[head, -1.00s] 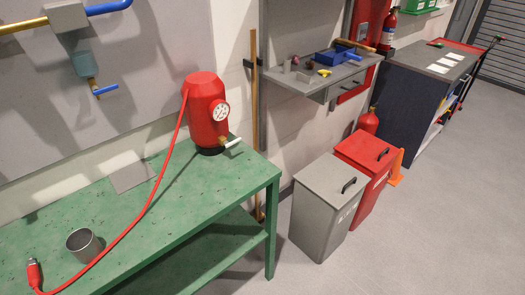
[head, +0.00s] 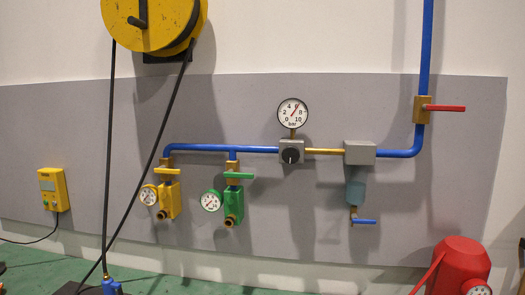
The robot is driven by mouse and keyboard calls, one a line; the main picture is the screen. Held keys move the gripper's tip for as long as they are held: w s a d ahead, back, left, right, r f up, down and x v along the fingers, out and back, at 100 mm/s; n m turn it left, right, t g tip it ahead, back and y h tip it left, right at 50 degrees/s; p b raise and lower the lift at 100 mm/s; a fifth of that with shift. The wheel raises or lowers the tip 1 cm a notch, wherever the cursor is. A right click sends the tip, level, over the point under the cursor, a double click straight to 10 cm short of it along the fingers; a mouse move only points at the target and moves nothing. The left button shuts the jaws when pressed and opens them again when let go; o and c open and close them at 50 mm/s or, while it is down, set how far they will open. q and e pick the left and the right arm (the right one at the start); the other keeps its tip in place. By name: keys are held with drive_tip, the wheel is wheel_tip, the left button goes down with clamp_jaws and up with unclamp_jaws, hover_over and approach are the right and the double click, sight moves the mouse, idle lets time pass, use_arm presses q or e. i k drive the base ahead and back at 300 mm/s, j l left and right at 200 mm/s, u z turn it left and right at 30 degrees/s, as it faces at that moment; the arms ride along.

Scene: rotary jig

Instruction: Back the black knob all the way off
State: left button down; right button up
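The black knob (head: 291,156) sits on the front of a small grey regulator block (head: 297,144) on the wall panel, near the middle of the head view. It is round, with a light mark on its face. A round white gauge (head: 293,113) stands on a short brass stem above the block; its scale runs to 10, and its needle points up and to the right. Neither of my grippers shows in the head view.
A blue pipe (head: 220,148) and brass pipe run along the grey panel. A yellow valve (head: 168,198), a green valve (head: 232,200), a filter bowl (head: 355,190) and a red-handled valve (head: 444,108) are nearby. A yellow reel (head: 150,22) hangs cables at left. A red tank (head: 460,262) stands lower right.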

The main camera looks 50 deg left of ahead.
sight(291, 154)
drive_tip(key=j+u, duration=0.1)
drive_tip(key=u, duration=0.8)
drive_tip(key=i+u, duration=0.1)
drive_tip(key=u, duration=0.4)
